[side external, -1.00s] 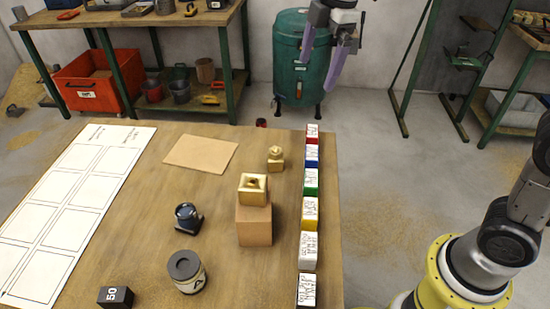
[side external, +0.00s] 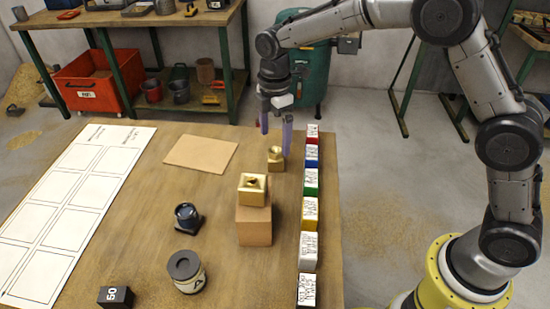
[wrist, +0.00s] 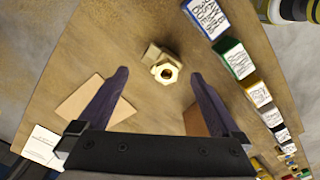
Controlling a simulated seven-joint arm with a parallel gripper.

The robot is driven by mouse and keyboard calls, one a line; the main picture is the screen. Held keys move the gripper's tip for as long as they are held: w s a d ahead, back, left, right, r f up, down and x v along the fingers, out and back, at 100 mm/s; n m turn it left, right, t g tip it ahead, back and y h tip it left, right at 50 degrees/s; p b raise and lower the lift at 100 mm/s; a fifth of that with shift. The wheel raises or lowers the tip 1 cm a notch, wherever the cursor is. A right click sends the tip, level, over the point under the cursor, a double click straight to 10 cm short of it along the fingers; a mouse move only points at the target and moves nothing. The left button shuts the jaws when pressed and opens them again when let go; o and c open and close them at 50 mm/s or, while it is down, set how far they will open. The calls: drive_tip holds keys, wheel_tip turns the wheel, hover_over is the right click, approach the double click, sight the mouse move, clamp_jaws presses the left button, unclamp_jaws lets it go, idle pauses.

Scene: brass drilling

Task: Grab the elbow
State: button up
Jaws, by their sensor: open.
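The elbow, a small brass fitting (side external: 276,160) with a hex end facing up, stands on the wooden table near its far right part. In the wrist view the elbow (wrist: 163,70) lies between and just beyond my two finger tips. My gripper (side external: 276,143) is open, pointing down above the elbow, with a purple finger on each side. In the wrist view my gripper (wrist: 160,75) has nothing between its fingers at their level that I can see touching them.
A larger brass block (side external: 253,187) sits on a brown box (side external: 254,226) close in front of the elbow. Labelled coloured blocks (side external: 311,181) line the right edge. A tan sheet (side external: 200,153), a dark fitting (side external: 187,218) and a jar (side external: 187,272) lie to the left.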

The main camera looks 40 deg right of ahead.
sight(274, 148)
drive_tip(key=shift+s+a+f, duration=0.1)
drive_tip(key=shift+f, duration=1.35)
drive_tip(key=shift+s+a+f, duration=0.1)
drive_tip(key=shift+f, duration=1.35)
clamp_jaws()
drive_tip(key=shift+w+r, duration=0.1)
drive_tip(key=shift+r, duration=0.05)
